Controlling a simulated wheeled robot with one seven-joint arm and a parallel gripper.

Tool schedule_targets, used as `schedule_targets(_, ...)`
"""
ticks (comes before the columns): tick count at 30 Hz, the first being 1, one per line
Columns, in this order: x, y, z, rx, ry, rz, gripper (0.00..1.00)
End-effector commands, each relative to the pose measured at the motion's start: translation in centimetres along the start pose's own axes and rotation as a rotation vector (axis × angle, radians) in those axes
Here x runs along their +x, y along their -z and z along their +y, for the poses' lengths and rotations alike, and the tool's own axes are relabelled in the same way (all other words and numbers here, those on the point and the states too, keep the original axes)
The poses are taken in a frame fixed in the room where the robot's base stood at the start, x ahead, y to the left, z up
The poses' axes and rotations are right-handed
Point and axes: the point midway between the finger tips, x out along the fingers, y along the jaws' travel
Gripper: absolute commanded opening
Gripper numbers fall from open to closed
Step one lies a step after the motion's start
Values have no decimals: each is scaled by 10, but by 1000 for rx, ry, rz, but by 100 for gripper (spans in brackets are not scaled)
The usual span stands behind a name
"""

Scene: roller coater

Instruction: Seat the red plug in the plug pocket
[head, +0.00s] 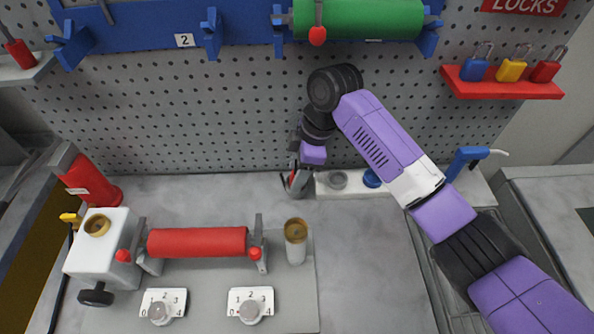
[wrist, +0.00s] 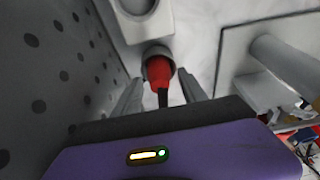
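The red plug (wrist: 159,72), with a dark tail towards me, shows in the wrist view between my fingertips. Its far end is inside a round grey collar (wrist: 156,51), which looks like the pocket. I cannot tell how deep the plug sits. My gripper (wrist: 158,84) is open around the plug, with a visible gap at each finger. In the head view my gripper (head: 297,184) points down at the back of the bench, at the left end of a pale block (head: 354,187). There the plug is mostly hidden by the gripper.
The pale block also carries a grey ring (head: 337,180) and a blue round part (head: 372,177). The pegboard (head: 220,130) rises close behind my gripper. A red roller (head: 197,242) and a grey cup with a brown top (head: 296,243) stand in front. Bare bench lies front right.

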Motion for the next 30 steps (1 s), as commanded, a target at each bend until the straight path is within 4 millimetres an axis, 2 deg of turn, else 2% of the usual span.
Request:
schedule_targets(10,-2,0,0,0,-1,0,54)
schedule_targets(17,-22,2,0,0,0,1,54)
schedule_targets(18,-20,-10,0,6,0,2,54)
schedule_targets(24,-31,-54,0,5,1,1,54)
schedule_targets(30,-41,-90,0,4,0,0,54)
